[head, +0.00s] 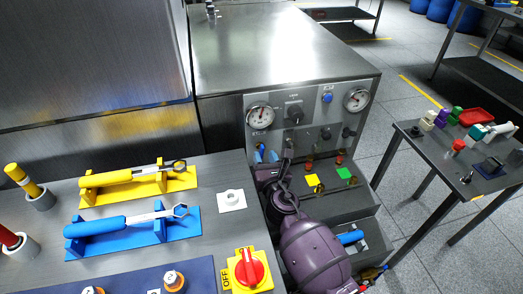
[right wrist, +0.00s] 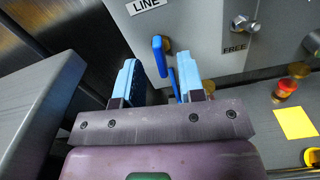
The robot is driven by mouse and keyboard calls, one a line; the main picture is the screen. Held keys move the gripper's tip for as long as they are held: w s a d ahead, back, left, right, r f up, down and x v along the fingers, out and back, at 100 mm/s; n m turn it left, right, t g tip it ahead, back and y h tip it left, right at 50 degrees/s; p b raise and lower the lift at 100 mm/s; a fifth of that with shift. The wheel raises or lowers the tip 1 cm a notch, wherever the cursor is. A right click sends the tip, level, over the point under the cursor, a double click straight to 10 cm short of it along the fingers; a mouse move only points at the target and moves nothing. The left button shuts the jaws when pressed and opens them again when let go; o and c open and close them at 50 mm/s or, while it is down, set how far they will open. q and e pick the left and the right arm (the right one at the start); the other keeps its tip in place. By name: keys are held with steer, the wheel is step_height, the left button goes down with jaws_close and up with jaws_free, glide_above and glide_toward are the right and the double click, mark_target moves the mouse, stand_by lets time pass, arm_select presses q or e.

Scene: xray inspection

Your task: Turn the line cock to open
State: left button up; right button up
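The line cock (right wrist: 159,56) shows in the right wrist view as a blue lever on a brass stem, under a label reading LINE on the grey panel (right wrist: 195,30). The lever hangs roughly upright in that picture. My right gripper (right wrist: 157,74) is open, with one pale blue finger on either side below the lever. The lever stands just beyond and between the fingertips, and I see no grip on it. In the head view my right gripper (head: 266,156) is at the panel's lower left, and my purple arm hides part of that area. My left gripper is not in view.
The panel carries two gauges (head: 260,116), a central dark knob (head: 293,112) and a knob marked FREE (right wrist: 243,24). A step below holds yellow and green squares (head: 314,182). The bench edge (right wrist: 60,85) runs close on the left of my right gripper.

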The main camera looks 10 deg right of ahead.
mark_target(263, 153)
steer(key=shift+w, duration=1.8)
jaws_close()
